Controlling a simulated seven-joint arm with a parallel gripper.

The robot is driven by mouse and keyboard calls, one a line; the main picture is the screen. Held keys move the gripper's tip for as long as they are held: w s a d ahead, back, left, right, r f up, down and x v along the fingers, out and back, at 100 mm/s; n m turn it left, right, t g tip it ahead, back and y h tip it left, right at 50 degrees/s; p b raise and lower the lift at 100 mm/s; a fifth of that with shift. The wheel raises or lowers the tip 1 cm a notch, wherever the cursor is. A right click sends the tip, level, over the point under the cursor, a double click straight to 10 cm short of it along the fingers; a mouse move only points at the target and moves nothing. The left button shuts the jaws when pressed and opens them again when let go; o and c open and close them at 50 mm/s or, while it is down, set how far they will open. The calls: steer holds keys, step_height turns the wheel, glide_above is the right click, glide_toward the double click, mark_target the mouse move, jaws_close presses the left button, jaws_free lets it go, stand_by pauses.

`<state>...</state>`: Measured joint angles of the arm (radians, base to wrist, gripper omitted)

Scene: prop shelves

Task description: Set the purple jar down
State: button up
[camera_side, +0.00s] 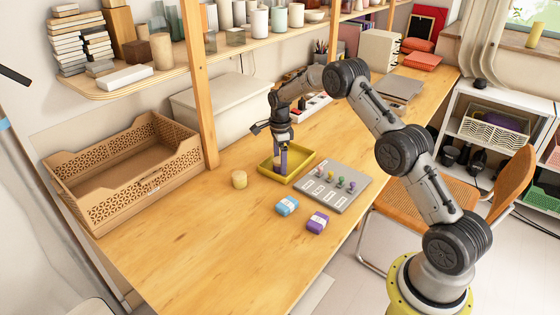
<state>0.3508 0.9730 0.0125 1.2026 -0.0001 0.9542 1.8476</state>
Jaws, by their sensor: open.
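My gripper (281,165) points down over the yellow tray (270,178), its fingertips low inside it. The jaws are open. Purple-blue shows at the fingers, and a small tan-topped thing (277,162) is right beside or between them. It is mostly hidden, so I cannot tell for sure that it is the purple jar, or whether it touches the tray floor.
A pale yellow jar (239,179) stands left of the tray. A grey board (330,187) with coloured pegs is to the right. A cardboard crate (125,170) and a wooden post (197,90) stand left. The front left table is clear.

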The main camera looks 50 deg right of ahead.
step_height(320, 180, up, 12)
steer(key=s+a+r+n+t, duration=0.3)
steer(key=s+a+r+n, duration=0.85)
steer(key=s+r, duration=0.4)
steer(key=s+a+f+n+t, duration=0.1)
steer(key=s+a+n, duration=0.3)
steer(key=s+n, duration=0.3)
steer(key=s+a+f+n+t, duration=0.1)
steer(key=s+a+n, duration=0.3)
steer(key=s, duration=1.1)
steer(key=n, duration=0.2)
steer(key=shift+a+n+t, duration=0.15)
steer(key=shift+n+t, duration=0.15)
steer(key=shift+n, duration=0.05)
